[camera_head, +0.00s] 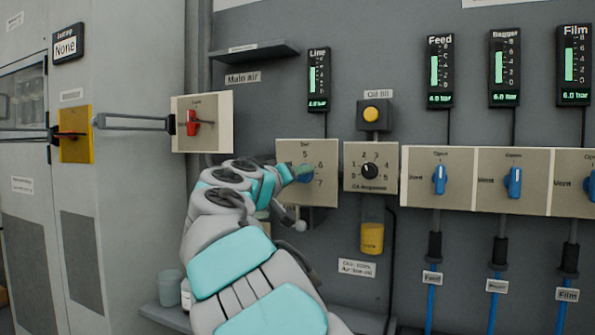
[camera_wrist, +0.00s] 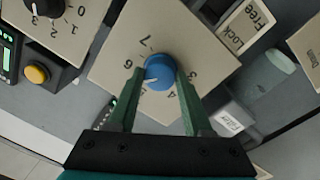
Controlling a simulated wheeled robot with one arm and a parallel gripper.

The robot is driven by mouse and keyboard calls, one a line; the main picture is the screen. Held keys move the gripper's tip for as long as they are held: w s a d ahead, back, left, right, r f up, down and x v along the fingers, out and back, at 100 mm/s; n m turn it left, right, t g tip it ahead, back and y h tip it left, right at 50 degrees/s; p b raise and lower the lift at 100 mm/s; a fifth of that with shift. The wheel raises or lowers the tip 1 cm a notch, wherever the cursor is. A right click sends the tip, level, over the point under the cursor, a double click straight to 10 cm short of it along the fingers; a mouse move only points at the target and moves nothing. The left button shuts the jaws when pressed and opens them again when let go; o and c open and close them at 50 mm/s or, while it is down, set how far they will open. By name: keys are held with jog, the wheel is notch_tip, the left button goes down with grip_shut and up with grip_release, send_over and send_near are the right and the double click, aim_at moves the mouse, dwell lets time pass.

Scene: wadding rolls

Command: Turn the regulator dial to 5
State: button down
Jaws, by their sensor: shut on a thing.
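The regulator dial is a blue round knob (camera_wrist: 160,70) on a beige plate (camera_wrist: 108,78) marked with numbers around it. In the wrist view its white pointer mark faces down-left, below the 6 and towards the place where the 5 would be; I cannot see the 5 there. My gripper (camera_wrist: 159,78) is shut on the knob, a green finger on each side. In the head view my arm reaches up to the same plate (camera_head: 288,150), where 5, 6 and 7 show, and partly covers the knob (camera_head: 305,174). The Line gauge (camera_head: 318,78) hangs above; its reading is too small to be sure of.
Right of the plate are a black dial (camera_head: 369,171), a yellow button (camera_head: 371,113) and a yellow oil cup (camera_head: 371,238). Several blue valve handles (camera_head: 440,180) stand further right. At left is a red lever (camera_head: 192,123). A shelf (camera_head: 165,316) with a jar is below.

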jog(key=shift+n+p, duration=2.55)
jog(key=shift+n, duration=1.25)
jog(key=shift+f, duration=0.15)
jog(key=shift+t+y, duration=0.3)
jog(key=shift+c, duration=1.6)
grip_release()
jog(key=v, duration=0.7)
jog(key=shift+s+a+b, duration=0.2)
jog(key=shift+s+b, duration=0.2)
